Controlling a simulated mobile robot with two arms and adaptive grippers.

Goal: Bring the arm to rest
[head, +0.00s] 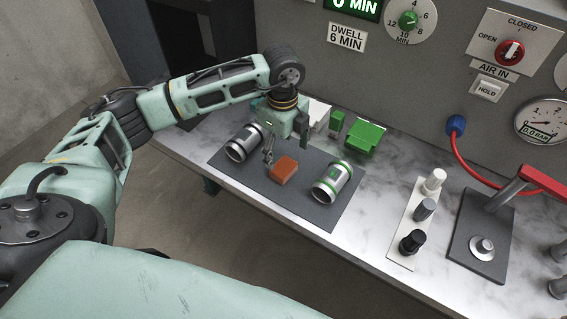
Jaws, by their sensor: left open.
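My left arm reaches in from the left across the bench. Its gripper (285,153) hangs over the back left part of the dark mat (313,221), pointing down, with its fingers apart and nothing seen between them. An orange-brown block (284,169) lies on the mat just in front of the gripper. A silver cylinder with dark bands (244,143) lies to the left of the gripper, and a silver cylinder with green bands (332,183) lies to the right. My right gripper is not in view.
Behind the mat are a green block (366,138), a smaller green piece (337,123) and a white item (319,113), partly hidden. To the right are a white strip with knobs (407,229) and a red-handled press (482,229). A red hose (470,165) runs from the panel (440,80).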

